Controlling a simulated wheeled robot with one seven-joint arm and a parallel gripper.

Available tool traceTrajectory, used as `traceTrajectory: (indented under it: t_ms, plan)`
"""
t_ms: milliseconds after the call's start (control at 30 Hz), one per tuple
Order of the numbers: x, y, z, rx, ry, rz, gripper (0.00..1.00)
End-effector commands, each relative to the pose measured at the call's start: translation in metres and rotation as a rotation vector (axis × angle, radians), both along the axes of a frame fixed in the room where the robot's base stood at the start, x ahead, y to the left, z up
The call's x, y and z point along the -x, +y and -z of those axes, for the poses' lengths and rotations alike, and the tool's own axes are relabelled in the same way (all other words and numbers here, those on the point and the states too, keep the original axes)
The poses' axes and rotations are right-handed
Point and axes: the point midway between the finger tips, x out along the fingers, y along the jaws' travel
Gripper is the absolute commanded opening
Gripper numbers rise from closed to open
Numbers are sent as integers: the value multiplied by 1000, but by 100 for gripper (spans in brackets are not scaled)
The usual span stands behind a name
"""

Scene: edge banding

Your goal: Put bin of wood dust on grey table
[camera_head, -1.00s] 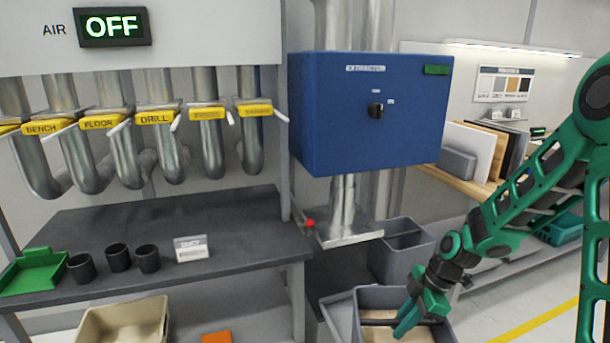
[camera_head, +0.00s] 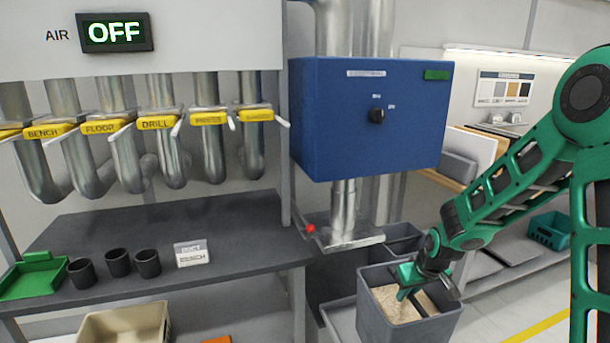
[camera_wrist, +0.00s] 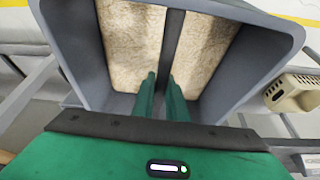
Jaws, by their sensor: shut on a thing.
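The grey bin of wood dust (camera_head: 382,325) is at the lower middle right in the head view, with pale dust (camera_head: 394,303) inside. In the wrist view the bin (camera_wrist: 75,50) fills the upper middle, with dust on both sides of a dark central bar (camera_wrist: 172,45). My gripper (camera_head: 405,293) reaches down into the bin's opening. In the wrist view its fingers (camera_wrist: 163,80) are shut on the bar. The grey table (camera_head: 225,225) is at the left, apart from the bin.
On the grey table stand a green tray (camera_head: 35,275), several black cups (camera_head: 118,262) and a label card (camera_head: 192,253). A beige bin (camera_head: 122,322) sits below. Another grey bin (camera_head: 403,240) is behind. A blue box (camera_head: 340,125) hangs above.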

Motion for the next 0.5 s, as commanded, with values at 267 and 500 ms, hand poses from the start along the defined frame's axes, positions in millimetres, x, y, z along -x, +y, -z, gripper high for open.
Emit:
traceTrajectory:
  t_ms: [267,500]
  plan:
    - [-18,-6,-8,0,-3,190,0]
    - [-6,-8,11,0,3,225,0]
